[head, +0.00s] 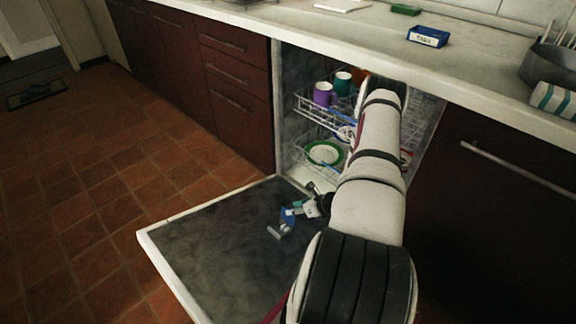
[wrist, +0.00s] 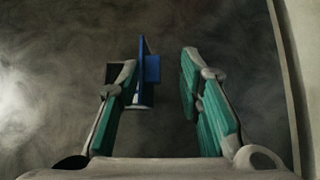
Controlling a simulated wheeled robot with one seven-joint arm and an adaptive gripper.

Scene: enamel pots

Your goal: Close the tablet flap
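The tablet flap (head: 287,219) is a small blue piece on the dark inner face of the lowered dishwasher door (head: 215,240). In the wrist view the blue flap (wrist: 143,67) stands up from the door, seen nearly edge on. A dark recess and a pale edge show beside it, partly hidden by a finger. My gripper (head: 297,209) is low over the door, right at the flap. In the wrist view its two green-padded fingers (wrist: 162,80) are apart. The flap is close by the left finger; I cannot tell whether they touch. Nothing is gripped.
The dishwasher's racks hold a purple mug (head: 325,94), a teal mug (head: 342,83) and a green-rimmed plate (head: 324,153). My arm crosses in front of them. The counter (head: 330,30) above carries a blue box (head: 428,37). The door's left part is clear.

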